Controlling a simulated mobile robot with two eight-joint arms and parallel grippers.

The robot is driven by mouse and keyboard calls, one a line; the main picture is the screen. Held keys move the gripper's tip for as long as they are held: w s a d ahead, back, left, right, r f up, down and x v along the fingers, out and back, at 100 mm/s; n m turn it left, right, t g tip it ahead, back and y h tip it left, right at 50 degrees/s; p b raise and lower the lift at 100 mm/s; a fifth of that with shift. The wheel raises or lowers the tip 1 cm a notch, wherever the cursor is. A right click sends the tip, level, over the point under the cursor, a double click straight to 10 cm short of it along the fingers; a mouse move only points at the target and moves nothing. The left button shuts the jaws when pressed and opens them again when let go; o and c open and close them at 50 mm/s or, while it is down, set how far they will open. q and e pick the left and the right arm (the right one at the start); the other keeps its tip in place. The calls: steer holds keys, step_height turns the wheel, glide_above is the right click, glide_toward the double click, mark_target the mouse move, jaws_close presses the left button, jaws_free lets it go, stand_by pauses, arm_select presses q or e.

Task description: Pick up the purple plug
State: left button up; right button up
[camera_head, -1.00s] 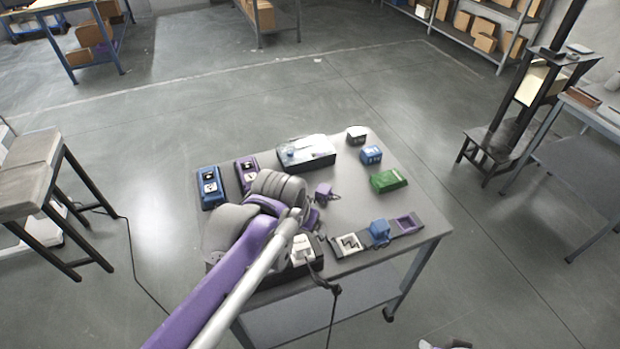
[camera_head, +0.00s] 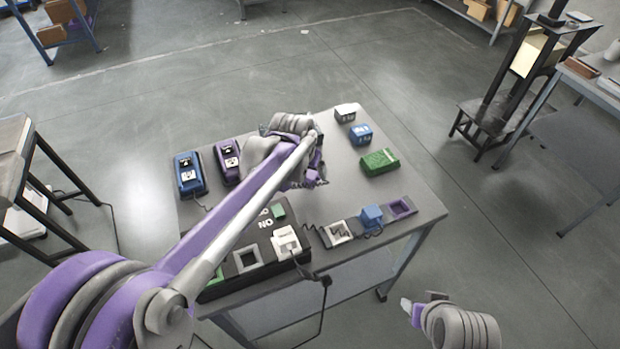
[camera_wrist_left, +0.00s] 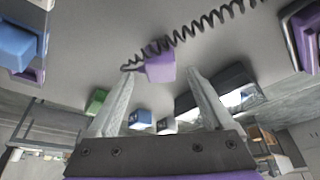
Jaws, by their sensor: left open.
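The purple plug (camera_wrist_left: 160,68) is a small block with a dark coiled cord in the left wrist view. It lies on the grey table (camera_head: 395,172), between and just beyond the tips of my left gripper (camera_wrist_left: 159,74). The fingers are apart and hold nothing. In the head view my left gripper (camera_head: 314,174) is over the middle of the table, and the arm and hand hide most of the plug. My right gripper (camera_head: 412,306) is at the lower right, off the table and away from the plug; its jaws are unclear.
White (camera_head: 346,112), blue (camera_head: 361,135) and green (camera_head: 380,161) blocks stand at the table's right. Blue (camera_head: 189,173) and purple (camera_head: 228,160) socket boxes stand at the left. A black panel (camera_head: 262,240) and a strip with a blue plug (camera_head: 371,216) line the near edge.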

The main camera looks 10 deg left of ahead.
mark_target(310, 173)
arm_select(q)
steer(key=x, duration=0.3)
steer(key=shift+w+f, duration=0.15)
steer(key=shift+f, duration=0.05)
steer(key=shift+c, duration=0.2)
jaws_close()
step_height(310, 173, up, 9)
steer(key=shift+r+p, duration=0.15)
steer(key=shift+p, duration=0.2)
steer(key=shift+r, duration=0.55)
steer(key=shift+r+p, duration=0.4)
